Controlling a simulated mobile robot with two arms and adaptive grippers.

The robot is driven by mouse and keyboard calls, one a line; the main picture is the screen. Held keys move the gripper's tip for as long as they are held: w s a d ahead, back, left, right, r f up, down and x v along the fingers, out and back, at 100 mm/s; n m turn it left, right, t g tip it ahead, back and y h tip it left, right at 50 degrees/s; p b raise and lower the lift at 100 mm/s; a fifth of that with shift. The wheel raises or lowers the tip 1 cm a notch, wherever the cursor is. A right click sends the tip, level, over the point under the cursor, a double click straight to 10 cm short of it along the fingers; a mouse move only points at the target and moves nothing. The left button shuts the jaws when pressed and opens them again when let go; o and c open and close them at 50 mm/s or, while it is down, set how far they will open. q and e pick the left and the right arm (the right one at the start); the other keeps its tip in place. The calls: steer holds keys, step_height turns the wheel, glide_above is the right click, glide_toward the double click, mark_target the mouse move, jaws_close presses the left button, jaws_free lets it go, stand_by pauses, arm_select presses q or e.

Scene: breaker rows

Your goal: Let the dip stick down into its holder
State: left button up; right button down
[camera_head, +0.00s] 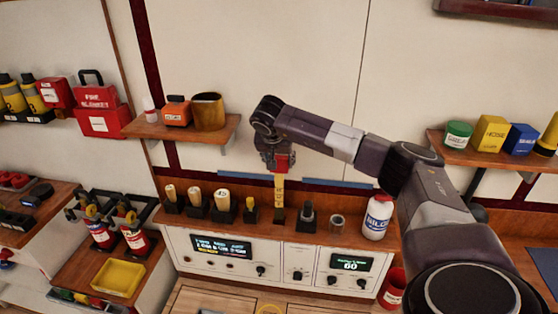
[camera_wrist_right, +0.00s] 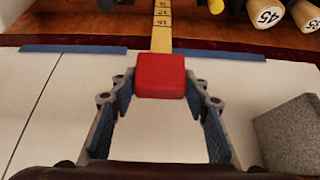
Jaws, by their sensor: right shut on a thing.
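The dip stick (camera_head: 280,190) is a yellow strip with dark marks and a red block handle (camera_wrist_right: 160,75). My right gripper (camera_head: 278,160) is shut on the red handle, its two fingers on either side of it in the wrist view. The stick hangs about upright over the shelf, and its lower end meets a small dark holder (camera_head: 279,217) in the row. I cannot tell how deep the end sits in it. In the wrist view the yellow strip (camera_wrist_right: 161,32) runs away from the handle and its far end is out of frame. My left gripper is not in view.
Dark holders with wooden-topped pieces (camera_head: 222,199) stand left of the stick. A dark-handled piece (camera_head: 307,216), a small cup (camera_head: 337,223) and a white bottle (camera_head: 377,216) stand right. A control panel (camera_head: 270,262) is below. A small upper shelf (camera_head: 185,128) lies to the left.

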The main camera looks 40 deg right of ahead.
steer(key=b, duration=0.5)
glide_above(279, 211)
steer(key=shift+w+d+f, duration=0.1)
steer(key=shift+f, duration=3.95)
steer(key=shift+f+b, duration=4.5)
steer(key=shift+f, duration=2.65)
steer(key=c, duration=1)
jaws_free()
steer(key=shift+r, duration=0.1)
steer(key=shift+r, duration=0.15)
steer(key=v, duration=1.1)
steer(key=shift+s+r, duration=0.25)
steer(key=shift+r, duration=0.05)
